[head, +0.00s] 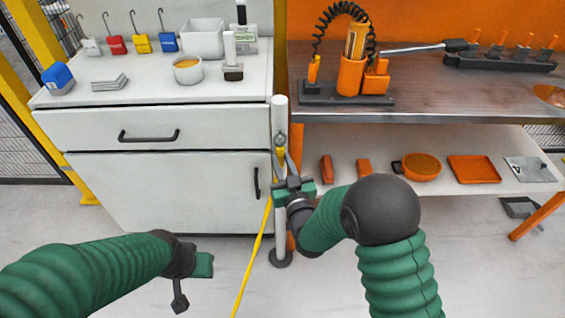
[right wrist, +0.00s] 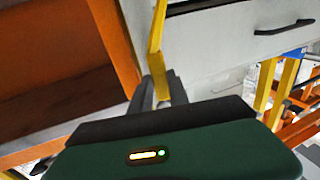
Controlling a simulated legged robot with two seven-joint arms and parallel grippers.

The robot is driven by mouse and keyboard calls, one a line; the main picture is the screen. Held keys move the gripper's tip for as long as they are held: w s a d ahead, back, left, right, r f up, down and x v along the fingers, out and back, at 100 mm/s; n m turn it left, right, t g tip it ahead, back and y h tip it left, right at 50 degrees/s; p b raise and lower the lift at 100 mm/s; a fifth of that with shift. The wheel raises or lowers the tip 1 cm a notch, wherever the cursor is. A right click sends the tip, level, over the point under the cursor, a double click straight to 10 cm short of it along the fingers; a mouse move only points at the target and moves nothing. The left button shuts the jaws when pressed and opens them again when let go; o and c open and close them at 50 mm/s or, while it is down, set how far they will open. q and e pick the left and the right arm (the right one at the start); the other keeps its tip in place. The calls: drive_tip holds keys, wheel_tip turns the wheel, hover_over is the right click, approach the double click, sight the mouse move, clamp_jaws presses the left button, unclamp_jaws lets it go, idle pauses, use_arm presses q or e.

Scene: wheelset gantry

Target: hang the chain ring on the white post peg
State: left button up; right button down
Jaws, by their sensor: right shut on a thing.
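The white post (head: 280,205) stands upright on a dark round base in front of the cabinet. My right gripper (head: 282,158) is at the post's upper part, its fingers pointing up and shut on the yellow end of the chain. A small grey ring (head: 281,139) shows just above the fingertips, in front of the post; I cannot tell whether it touches a peg. The yellow chain (head: 254,255) runs down to the floor. In the right wrist view the fingers (right wrist: 160,90) close around a yellow piece (right wrist: 157,45). My left gripper (head: 190,280) is low at the left, its jaw opening unclear.
The white cabinet (head: 170,190) stands behind the post at the left, with coloured tags, a white bin and a bowl on top. A steel bench (head: 430,90) with orange tools is at the right, above a lower shelf (head: 345,150) with orange parts.

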drive_tip(key=shift+s+f, duration=0.1)
drive_tip(key=shift+f, duration=0.15)
drive_tip(key=c, duration=1.2)
unclamp_jaws()
drive_tip(key=shift+a, duration=0.1)
drive_tip(key=shift+r, duration=0.1)
